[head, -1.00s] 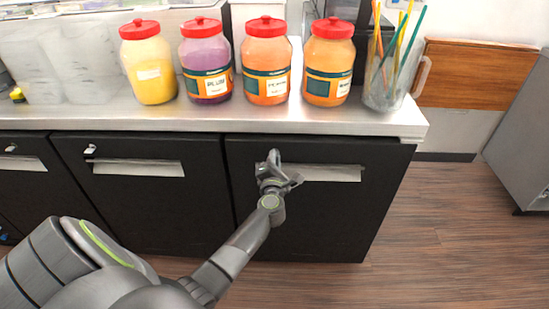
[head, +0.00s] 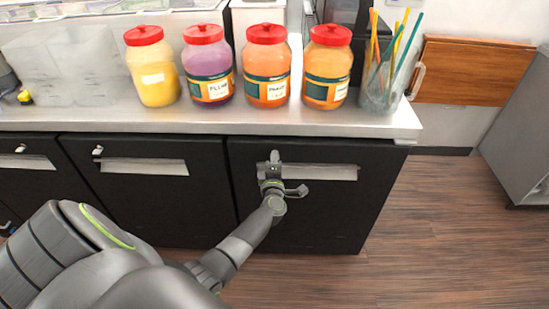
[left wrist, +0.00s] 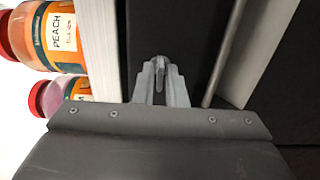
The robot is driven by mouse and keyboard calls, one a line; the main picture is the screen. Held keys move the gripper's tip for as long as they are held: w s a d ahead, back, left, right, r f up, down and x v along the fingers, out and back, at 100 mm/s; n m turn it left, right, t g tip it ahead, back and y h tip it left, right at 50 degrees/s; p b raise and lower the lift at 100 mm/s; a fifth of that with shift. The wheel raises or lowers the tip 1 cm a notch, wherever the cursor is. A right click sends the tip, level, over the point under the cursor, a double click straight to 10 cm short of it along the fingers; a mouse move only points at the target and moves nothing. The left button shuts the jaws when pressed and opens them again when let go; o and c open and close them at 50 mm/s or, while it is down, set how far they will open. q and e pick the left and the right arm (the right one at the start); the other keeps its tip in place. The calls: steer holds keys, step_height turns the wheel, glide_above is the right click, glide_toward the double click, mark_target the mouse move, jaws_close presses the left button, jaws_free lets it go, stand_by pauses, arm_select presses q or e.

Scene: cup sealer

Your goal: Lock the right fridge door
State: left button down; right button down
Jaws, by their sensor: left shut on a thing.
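The right fridge door (head: 330,215) is black with a pale horizontal handle strip (head: 325,172) and sits flush in the counter front. My left gripper (head: 274,160) is at the upper left of this door, just left of most of the strip. In the left wrist view its two fingers (left wrist: 160,75) are close together on a small grey lock piece (left wrist: 160,62). The fingers mostly hide the lock, and I cannot tell its turn exactly. My right gripper is not in view.
Two more black doors stand to the left, with small silver locks, one on the middle door (head: 97,150). Several red-lidded jars, including an orange one (head: 328,70), and a cup of straws (head: 385,80) stand on the counter (head: 200,122). The floor at right is clear.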

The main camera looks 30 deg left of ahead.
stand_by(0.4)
arm_select(q)
steer(key=c, duration=1.6)
jaws_free()
steer(key=b+v, duration=0.1)
steer(key=v, duration=1.6)
steer(key=shift+s, duration=0.2)
steer(key=shift+f, duration=0.1)
